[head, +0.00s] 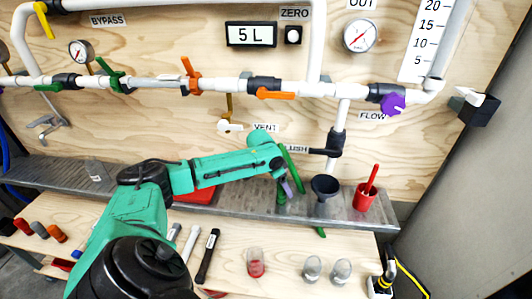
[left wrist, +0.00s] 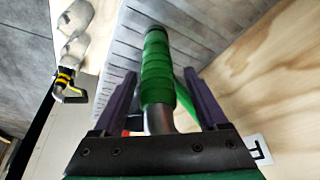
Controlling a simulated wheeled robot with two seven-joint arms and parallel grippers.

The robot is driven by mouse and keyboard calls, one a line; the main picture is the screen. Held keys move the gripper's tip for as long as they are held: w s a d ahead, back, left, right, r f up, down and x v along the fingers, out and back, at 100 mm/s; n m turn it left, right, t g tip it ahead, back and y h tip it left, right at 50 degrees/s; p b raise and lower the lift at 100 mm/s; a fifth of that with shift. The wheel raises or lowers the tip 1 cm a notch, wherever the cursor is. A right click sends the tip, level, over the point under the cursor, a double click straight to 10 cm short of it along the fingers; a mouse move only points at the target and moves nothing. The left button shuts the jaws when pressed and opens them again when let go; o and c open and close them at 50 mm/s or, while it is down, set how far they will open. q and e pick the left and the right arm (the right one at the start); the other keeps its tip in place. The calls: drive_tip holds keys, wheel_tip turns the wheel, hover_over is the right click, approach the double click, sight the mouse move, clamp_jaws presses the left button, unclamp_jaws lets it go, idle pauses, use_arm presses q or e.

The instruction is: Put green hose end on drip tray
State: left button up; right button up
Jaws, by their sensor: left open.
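The green hose end (left wrist: 157,75), a ribbed green sleeve with a grey metal stem, shows between my left gripper's purple fingers in the left wrist view. My left gripper (left wrist: 162,95) is open around it, with a gap beside the sleeve; I cannot tell whether a finger touches it. In the head view my left gripper (head: 286,188) is over the drip tray, beside green hose parts, and partly hides them. The drip tray (head: 240,203) is the long grey metal ledge along the wall; its slotted surface (left wrist: 195,20) lies behind the hose end in the left wrist view. My right gripper is out of view.
A black funnel (head: 325,187) and a red cup (head: 364,197) stand on the tray to the right of my gripper. Pipes and valves run along the wooden wall above. Clear cups (head: 312,267) and tools stand on the bench (head: 225,283) in front.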

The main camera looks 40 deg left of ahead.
use_arm(q)
drive_tip(key=s+a, duration=0.1)
drive_tip(key=s, duration=0.2)
drive_tip(key=s+a, duration=0.1)
drive_tip(key=s, duration=0.3)
drive_tip(key=s+a, duration=0.1)
drive_tip(key=s, duration=0.2)
drive_tip(key=shift+s+a+p, duration=0.25)
drive_tip(key=shift+s+p, duration=0.05)
drive_tip(key=shift+s, duration=0.1)
